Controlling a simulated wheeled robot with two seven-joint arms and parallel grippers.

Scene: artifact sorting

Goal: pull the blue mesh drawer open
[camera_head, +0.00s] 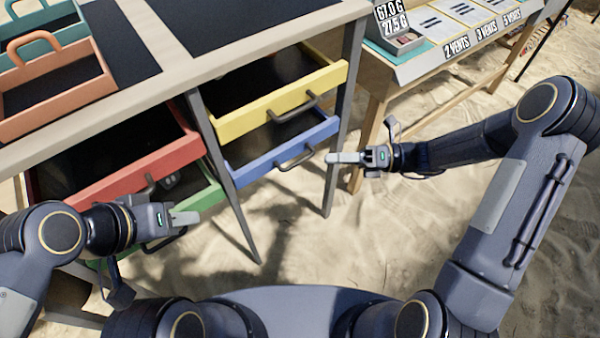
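The blue drawer (262,165) is on the right side of the table, under the yellow drawer (265,118). Its front stands out from the frame, with a dark strip of its inside showing behind it. Its dark handle (297,160) is on the front, right of the middle. My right gripper (330,158) is just right of the blue drawer's handle, pointing left, apart from it as far as I can tell. Its fingers are seen edge-on, so their opening is unclear. My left gripper (190,218) is by the green drawer (200,200); its opening is unclear too.
The red drawer (130,175) and the yellow drawer stand open. A table leg (228,190) runs down left of the blue drawer, another (345,100) at its right. Orange and teal trays (60,100) are on the tabletop. Sand in front is clear.

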